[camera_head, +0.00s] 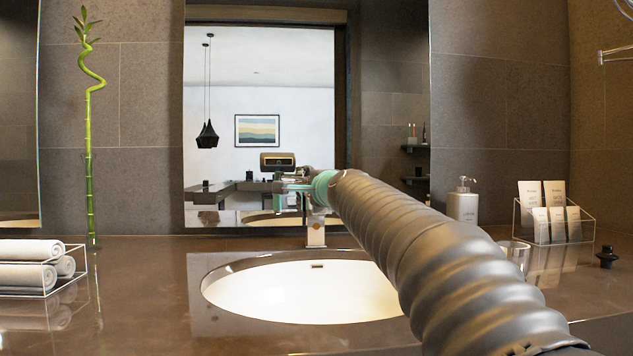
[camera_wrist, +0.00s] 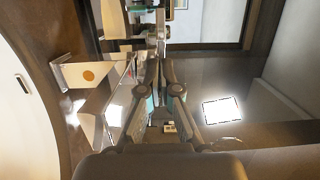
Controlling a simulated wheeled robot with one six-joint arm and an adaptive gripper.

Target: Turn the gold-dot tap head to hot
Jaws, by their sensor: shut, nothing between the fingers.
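The tap (camera_head: 316,234) stands at the back rim of the white sink (camera_head: 300,290) in the head view. My arm and gripper hide its upper part there. In the wrist view, a gold dot (camera_wrist: 89,76) shows on the pale end face of the tap (camera_wrist: 72,74), left of my fingers. My gripper (camera_head: 285,187) is above the tap, in front of the mirror. In the wrist view my gripper (camera_wrist: 160,68) has its fingertips together with nothing between them, beside the tap's metal body. I cannot tell whether a finger touches it.
A soap dispenser (camera_head: 463,203), a glass (camera_head: 515,254), a card holder (camera_head: 553,220) and a black stopper (camera_head: 606,257) stand on the right of the counter. Rolled towels (camera_head: 30,262) and a bamboo stalk (camera_head: 89,170) are on the left. The mirror (camera_head: 390,110) rises close behind the tap.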

